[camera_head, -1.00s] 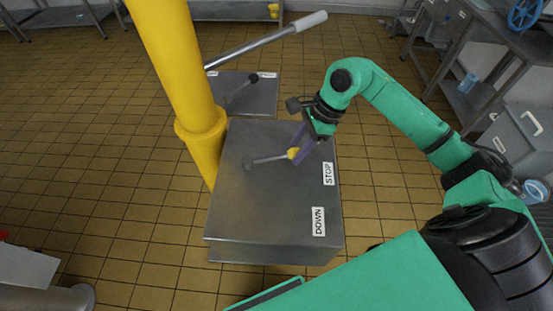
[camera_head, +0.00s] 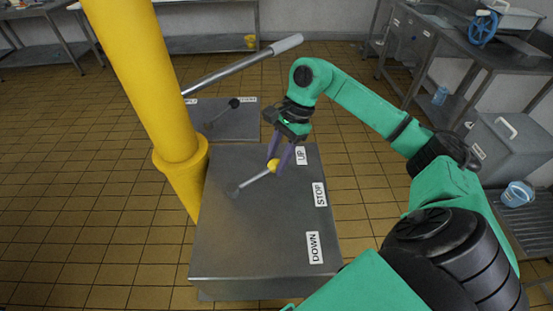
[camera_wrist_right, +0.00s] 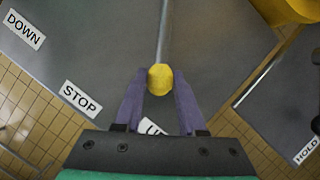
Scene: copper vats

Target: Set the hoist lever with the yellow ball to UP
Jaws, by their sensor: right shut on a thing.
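The hoist lever is a thin metal rod (camera_head: 254,180) with a yellow ball (camera_head: 273,165) at its end, on top of a grey metal box (camera_head: 260,230). The box carries the labels UP (camera_head: 301,156), STOP (camera_head: 320,194) and DOWN (camera_head: 314,246). The lever points toward UP. My right gripper (camera_head: 279,158) has its purple fingers shut on the yellow ball. In the right wrist view the ball (camera_wrist_right: 160,79) sits between the fingertips, and the UP label (camera_wrist_right: 152,128) is partly hidden by the gripper. My left gripper is not in view.
A thick yellow post (camera_head: 150,95) stands left of the box. Behind is a second grey box (camera_head: 230,125) with a black-knobbed lever (camera_head: 234,103). A long bare metal bar (camera_head: 240,64) slants above it. Steel benches and a blue wheel (camera_head: 484,28) stand at right.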

